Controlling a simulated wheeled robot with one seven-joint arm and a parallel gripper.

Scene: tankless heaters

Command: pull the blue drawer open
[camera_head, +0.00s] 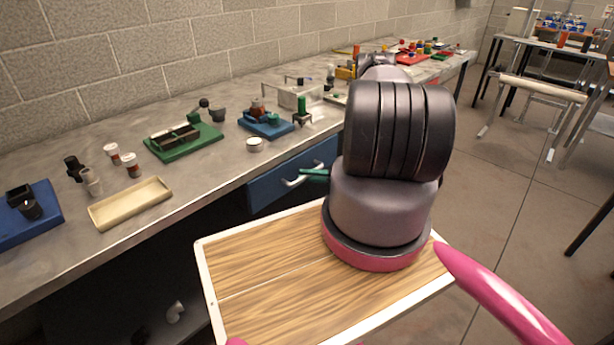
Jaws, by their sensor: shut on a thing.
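The blue drawer (267,190) is under the front edge of the grey workbench, near the middle of the view. Its front sits close beneath the bench edge, with no clear gap showing. A silver bar handle (291,183) is on the drawer front. My gripper (306,176), with dark green fingers, is at the right part of this handle and shut on it. My arm hides the right side of the drawer and most of my gripper's body.
The workbench (225,165) holds a cream tray (130,203), a green board (184,141) and a blue board (265,124) with parts on them, and a small round tin (254,145). Open floor (500,150) lies to the right, with other tables farther back.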

